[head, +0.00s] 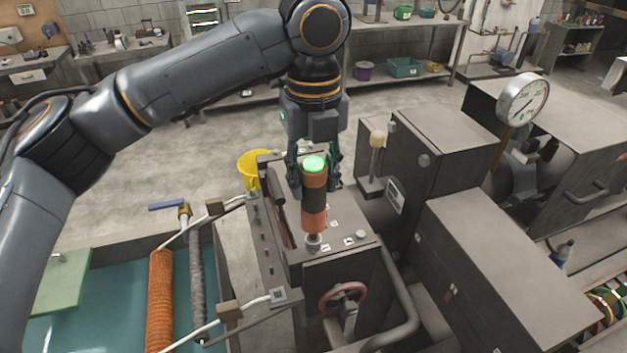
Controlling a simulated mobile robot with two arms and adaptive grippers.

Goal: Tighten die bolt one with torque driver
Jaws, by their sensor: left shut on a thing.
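My left gripper (314,175) points down and is shut on the torque driver (314,205), an orange and black cylinder with a lit green top. The driver stands about upright over the top of the grey die block (325,265). Its lower tip meets or sits just above a bolt head (313,243) at the front of the block; I cannot tell whether they touch. Another bolt head (361,235) shows to the right, beside small white number labels. My right gripper is not in view.
A tall grey machine housing (430,160) stands close on the right, with a pressure gauge (523,99) behind. A red handwheel (342,297) is on the block's front. A teal tank (110,310) with an orange mesh roll (160,300) lies left. A yellow bucket (250,165) stands behind.

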